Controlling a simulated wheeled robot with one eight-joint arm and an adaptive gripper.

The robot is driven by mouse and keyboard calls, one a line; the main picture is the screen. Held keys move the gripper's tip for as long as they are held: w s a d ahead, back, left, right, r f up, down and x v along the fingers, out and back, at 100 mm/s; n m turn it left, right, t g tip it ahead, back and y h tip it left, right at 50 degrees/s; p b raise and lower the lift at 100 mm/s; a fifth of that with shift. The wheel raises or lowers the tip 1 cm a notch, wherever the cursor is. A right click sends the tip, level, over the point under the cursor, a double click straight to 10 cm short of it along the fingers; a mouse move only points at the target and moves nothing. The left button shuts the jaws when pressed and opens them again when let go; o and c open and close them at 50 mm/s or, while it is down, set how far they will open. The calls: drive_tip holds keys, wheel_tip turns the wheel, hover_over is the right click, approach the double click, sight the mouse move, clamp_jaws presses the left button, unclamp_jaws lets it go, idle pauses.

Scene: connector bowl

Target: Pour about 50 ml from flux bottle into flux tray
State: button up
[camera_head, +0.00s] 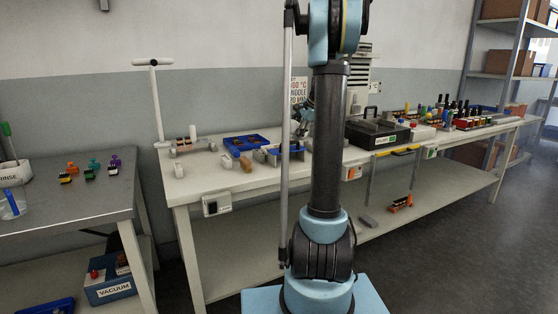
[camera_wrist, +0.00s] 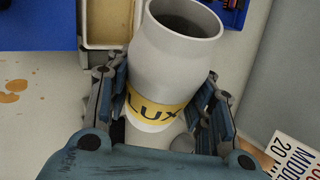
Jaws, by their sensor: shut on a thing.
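In the wrist view my gripper (camera_wrist: 168,80) is shut on the flux bottle (camera_wrist: 172,55), one finger on each side of its body. The bottle is white with a yellow band, on which the letters "LUX" show. Its open mouth is at the far end from my wrist, and no stream shows at it. A cream-walled tray (camera_wrist: 108,44), likely the flux tray, lies just beyond and left of the bottle, partly hidden by it. In the head view my own arm hides the bottle and most of my gripper.
A blue surface (camera_wrist: 38,25) is left of the cream tray, and amber spots (camera_wrist: 14,90) lie on the pale bench. A printed sign (camera_wrist: 297,150) is at lower right. The head view shows the long bench (camera_head: 200,185), a blue tray (camera_head: 246,143) and a black case (camera_head: 376,132).

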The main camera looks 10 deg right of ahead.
idle(0.4)
drive_tip(key=y, duration=0.1)
drive_tip(key=m+g+y+b, duration=0.1)
drive_tip(key=g+y+b, duration=0.1)
drive_tip(key=shift+s+a+r, duration=0.2)
drive_tip(key=shift+a+r, duration=0.1)
drive_tip(key=shift+r, duration=0.1)
drive_tip(key=y+b, duration=0.1)
drive_tip(key=d+m+g+y+b, duration=0.1)
drive_tip(key=y, duration=0.1)
drive_tip(key=shift+w+m, duration=0.3)
drive_tip(key=shift+w, duration=0.05)
drive_tip(key=shift+w+d+r+m+g+y+b, duration=0.2)
drive_tip(key=shift+r+m+g+y+b, duration=0.3)
drive_tip(key=shift+y, duration=0.4)
drive_tip(key=shift+y+b, duration=0.35)
drive_tip(key=shift+y, duration=0.25)
drive_tip(key=shift+d+m+g, duration=0.1)
drive_tip(key=shift+m+g, duration=0.2)
